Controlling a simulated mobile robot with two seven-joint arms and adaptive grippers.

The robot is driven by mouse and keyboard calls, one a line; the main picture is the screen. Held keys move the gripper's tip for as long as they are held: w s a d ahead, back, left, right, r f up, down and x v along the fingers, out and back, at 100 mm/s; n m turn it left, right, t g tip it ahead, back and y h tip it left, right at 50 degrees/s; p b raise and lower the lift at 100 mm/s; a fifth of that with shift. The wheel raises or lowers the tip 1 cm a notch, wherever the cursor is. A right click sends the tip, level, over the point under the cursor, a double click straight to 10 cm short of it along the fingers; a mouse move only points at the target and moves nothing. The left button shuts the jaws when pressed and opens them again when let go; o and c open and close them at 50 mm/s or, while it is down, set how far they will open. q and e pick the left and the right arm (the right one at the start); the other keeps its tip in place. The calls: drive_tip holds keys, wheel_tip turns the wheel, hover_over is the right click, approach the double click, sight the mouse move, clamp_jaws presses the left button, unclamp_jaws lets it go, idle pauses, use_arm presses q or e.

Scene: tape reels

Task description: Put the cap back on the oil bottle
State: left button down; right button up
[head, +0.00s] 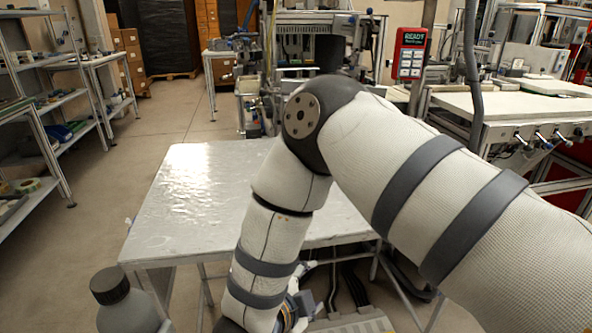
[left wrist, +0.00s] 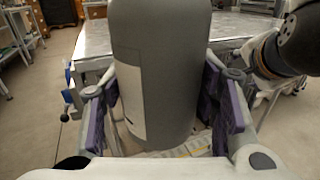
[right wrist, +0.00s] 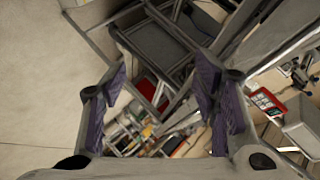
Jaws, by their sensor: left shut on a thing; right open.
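The grey oil bottle (head: 130,313) stands in the lower left of the head view, cut off by the bottom edge. A dark cap (head: 110,285) sits on its top; I cannot tell how tightly. In the left wrist view the bottle (left wrist: 155,60) shows its grey body and a pale label, with its top out of frame. My left gripper (left wrist: 162,95) is shut around the body, with purple pads on both sides. My right gripper (right wrist: 160,90) is open and empty in the right wrist view. My right arm covers much of the head view.
A shiny silver table (head: 190,200) stands ahead, with its visible top bare. Metal shelving (head: 45,130) is on the left. A workbench (head: 500,110) and a red "READY" panel (head: 410,55) are at the back right. Open floor lies between shelving and table.

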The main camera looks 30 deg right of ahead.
use_arm(q)
drive_tip(key=shift+r, duration=0.1)
use_arm(e)
drive_tip(key=s+f+n+g+y, duration=0.1)
drive_tip(key=s+f+n+y, duration=0.4)
drive_tip(key=s+f+n, duration=0.45)
drive_tip(key=s+f+n+g+y, duration=0.2)
drive_tip(key=s+n, duration=0.4)
drive_tip(key=s, duration=0.5)
drive_tip(key=s+f+n+g+y, duration=0.2)
drive_tip(key=s+n+g, duration=0.3)
drive_tip(key=s, duration=0.6)
drive_tip(key=shift+a+f+n+g+y, duration=0.35)
drive_tip(key=shift+f+n, duration=0.2)
drive_tip(key=shift+n, duration=0.3)
drive_tip(key=shift+s, duration=0.1)
